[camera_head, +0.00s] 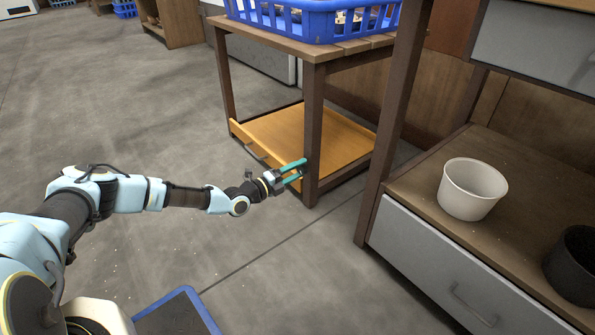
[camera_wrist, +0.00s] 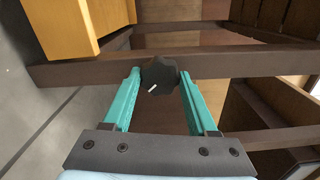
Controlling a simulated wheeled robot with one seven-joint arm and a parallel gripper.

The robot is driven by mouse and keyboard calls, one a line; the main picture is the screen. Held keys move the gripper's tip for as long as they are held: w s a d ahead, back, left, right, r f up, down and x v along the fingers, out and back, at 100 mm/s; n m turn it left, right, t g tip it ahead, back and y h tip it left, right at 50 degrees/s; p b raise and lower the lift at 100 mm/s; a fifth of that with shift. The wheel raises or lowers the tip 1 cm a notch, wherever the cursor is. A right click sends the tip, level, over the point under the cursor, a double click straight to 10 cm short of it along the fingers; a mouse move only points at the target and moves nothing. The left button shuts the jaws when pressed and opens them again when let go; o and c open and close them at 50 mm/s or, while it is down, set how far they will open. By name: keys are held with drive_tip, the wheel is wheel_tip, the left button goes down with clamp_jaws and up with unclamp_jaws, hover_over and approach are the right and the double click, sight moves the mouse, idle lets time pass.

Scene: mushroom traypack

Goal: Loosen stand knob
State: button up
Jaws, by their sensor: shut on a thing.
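The stand knob is a dark, lobed knob (camera_wrist: 159,76) with a short white mark. It sits on a dark wooden member (camera_wrist: 75,74) of the stand in the wrist view. My gripper (camera_wrist: 158,80) has its two teal fingers on either side of the knob and is shut on it. In the head view my gripper (camera_head: 293,170) reaches the near leg (camera_head: 313,120) of the wooden stand, beside the tilted orange-yellow lower shelf (camera_head: 300,134). The knob is hidden there by the fingers and the leg.
A blue basket (camera_head: 315,28) stands on top of the stand. To the right, a wooden cabinet with a grey drawer (camera_head: 440,262) holds a white bucket (camera_head: 470,190) and a dark pot (camera_head: 572,266). A blue-edged dark item (camera_head: 180,313) is low in front. Open floor lies left.

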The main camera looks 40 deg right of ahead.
drive_tip(key=n, duration=0.3)
drive_tip(key=shift+f+n+b, duration=0.1)
drive_tip(key=shift+n+b, duration=0.25)
drive_tip(key=shift+n, duration=0.05)
drive_tip(key=n+b, duration=0.1)
drive_tip(key=n, duration=0.2)
drive_tip(key=shift+n, duration=0.3)
drive_tip(key=n+b, duration=0.2)
drive_tip(key=n, duration=0.4)
drive_tip(key=n+b, duration=0.2)
drive_tip(key=n, duration=0.2)
drive_tip(key=shift+n, duration=0.4)
drive_tip(key=n+b, duration=0.2)
drive_tip(key=shift+f+n, duration=0.15)
drive_tip(key=shift+n, duration=0.25)
drive_tip(key=n+b, duration=0.3)
drive_tip(key=b, duration=0.1)
drive_tip(key=shift+n+b, duration=0.9)
drive_tip(key=shift+b, duration=0.2)
drive_tip(key=shift+r, duration=0.2)
